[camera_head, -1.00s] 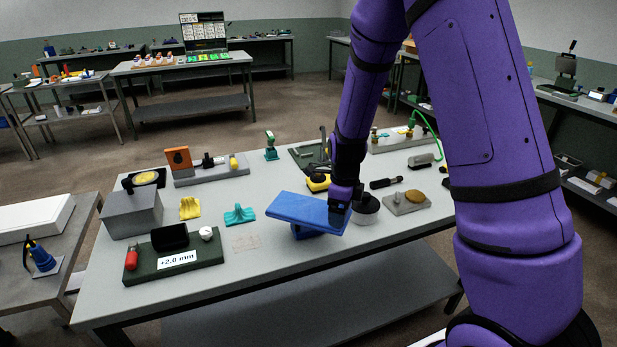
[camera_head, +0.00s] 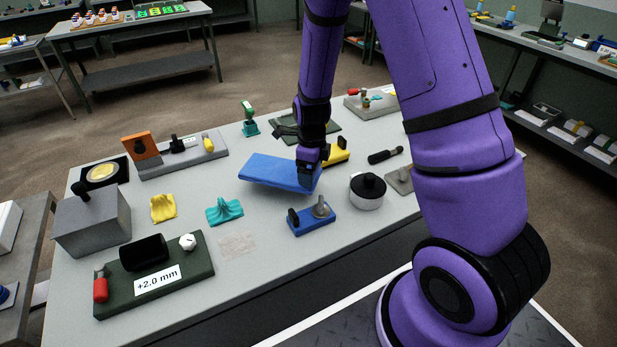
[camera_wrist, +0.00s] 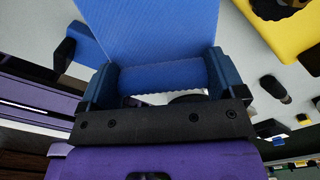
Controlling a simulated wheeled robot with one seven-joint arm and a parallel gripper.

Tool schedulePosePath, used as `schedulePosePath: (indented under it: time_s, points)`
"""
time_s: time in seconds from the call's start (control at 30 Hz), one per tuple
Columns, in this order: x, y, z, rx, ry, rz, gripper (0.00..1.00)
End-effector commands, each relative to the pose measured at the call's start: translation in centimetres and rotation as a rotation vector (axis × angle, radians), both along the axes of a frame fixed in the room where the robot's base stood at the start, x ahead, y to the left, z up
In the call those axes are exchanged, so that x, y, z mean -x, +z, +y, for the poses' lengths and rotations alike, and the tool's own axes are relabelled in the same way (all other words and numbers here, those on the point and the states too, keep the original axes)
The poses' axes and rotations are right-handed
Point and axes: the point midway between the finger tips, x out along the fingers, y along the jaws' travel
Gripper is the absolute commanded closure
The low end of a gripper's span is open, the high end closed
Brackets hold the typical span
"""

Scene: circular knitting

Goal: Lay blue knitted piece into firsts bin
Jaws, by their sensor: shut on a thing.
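The blue knitted piece (camera_head: 275,171) is a flat blue slab. My gripper (camera_head: 308,182) is shut on its right end and holds it above the table, slightly tilted. In the wrist view the blue knitted piece (camera_wrist: 155,35) reaches away from between the two fingers of my gripper (camera_wrist: 155,80). I cannot make out a firsts bin for certain in these views.
A blue block with pegs (camera_head: 311,219) and a round black-topped pot (camera_head: 367,190) stand in front of my gripper. A teal piece (camera_head: 225,210), a yellow piece (camera_head: 163,207), a grey box (camera_head: 92,221) and a green gauge base (camera_head: 196,283) lie left on the grey table (camera_head: 275,265).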

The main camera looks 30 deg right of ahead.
Motion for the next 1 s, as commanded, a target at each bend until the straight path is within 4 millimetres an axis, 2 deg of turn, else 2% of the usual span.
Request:
schedulePosePath:
  time_s: [0.27, 0.53, 0.9, 0.93, 0.97, 1.0]
  points:
    - [0.0, -2.0, 0.0, 0.0, 0.001, 0.0, 0.4]
    - [0.0, -5.2, 0.0, 0.0, 0.001, 0.0, 0.4]
    - [0.0, -5.6, 0.0, -0.001, 0.002, -0.001, 0.4]
    - [0.0, -5.6, 0.0, -0.001, 0.002, -0.001, 0.09]
    - [0.0, -5.6, 0.0, 0.0, 0.002, -0.001, 0.02]
    - [0.0, -5.6, 0.0, 0.0, 0.002, -0.001, 0.0]
